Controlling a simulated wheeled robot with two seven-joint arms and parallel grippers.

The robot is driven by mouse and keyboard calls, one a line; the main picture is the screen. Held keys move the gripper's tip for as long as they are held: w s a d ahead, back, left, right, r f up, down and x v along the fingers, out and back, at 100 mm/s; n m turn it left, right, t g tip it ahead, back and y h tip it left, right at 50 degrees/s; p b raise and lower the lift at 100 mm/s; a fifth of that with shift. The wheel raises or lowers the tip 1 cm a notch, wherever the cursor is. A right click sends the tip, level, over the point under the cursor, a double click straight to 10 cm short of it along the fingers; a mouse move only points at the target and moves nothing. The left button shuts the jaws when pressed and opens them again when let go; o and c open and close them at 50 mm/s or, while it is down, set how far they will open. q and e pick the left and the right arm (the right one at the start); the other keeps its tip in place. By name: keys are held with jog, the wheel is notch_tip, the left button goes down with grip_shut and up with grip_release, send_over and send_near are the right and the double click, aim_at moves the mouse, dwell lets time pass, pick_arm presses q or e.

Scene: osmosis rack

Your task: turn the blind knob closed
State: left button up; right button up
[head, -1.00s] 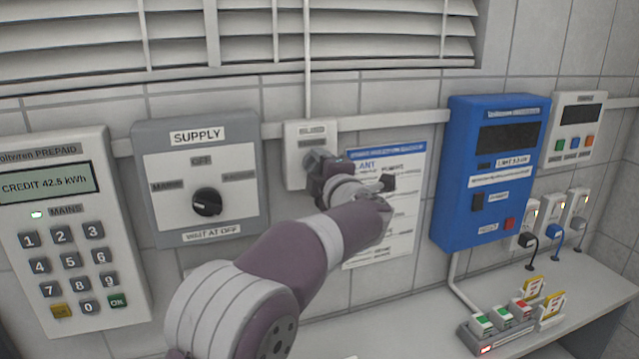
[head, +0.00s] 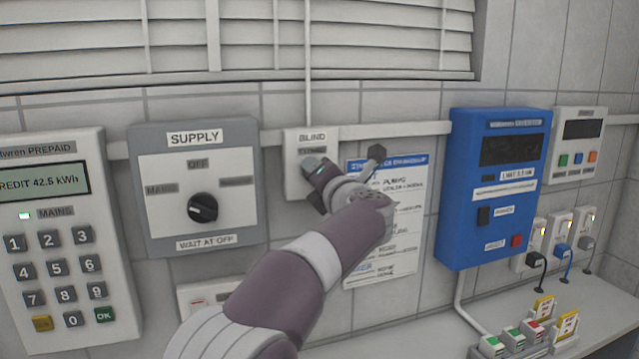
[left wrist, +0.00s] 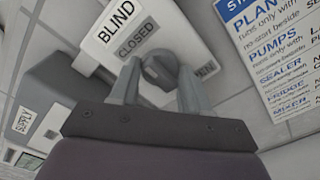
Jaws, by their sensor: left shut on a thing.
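The blind control box (head: 294,143) is white and sits on the wall below the blind, labelled BLIND. My left gripper (head: 314,170) is at its front and hides most of its lower part in the head view. In the left wrist view the grey round knob (left wrist: 160,68) sits between the two fingers of my left gripper (left wrist: 158,88), which is shut on it. A CLOSED label (left wrist: 137,39) is beside the knob, and a smaller label on its other side is hard to read. The blind (head: 390,40) hangs above with broad pale slats. My right gripper is not in view.
The grey SUPPLY switch box (head: 197,236) is left of the blind box, with a keypad meter (head: 60,215) beyond it. A paper notice (head: 400,262) and a blue unit (head: 455,205) are to the right. A shelf (head: 590,300) holds small coloured blocks.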

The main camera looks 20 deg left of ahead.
pick_arm(q)
jog(key=shift+f+n, duration=0.3)
dwell(0.4)
jog(key=o, duration=1.1)
jog(key=shift+c, duration=0.2)
jog(key=shift+r, duration=0.15)
jog(key=b+v, duration=0.3)
jog(key=v, duration=0.9)
jog(key=shift+s+d, duration=0.25)
jog(key=shift+s, duration=0.05)
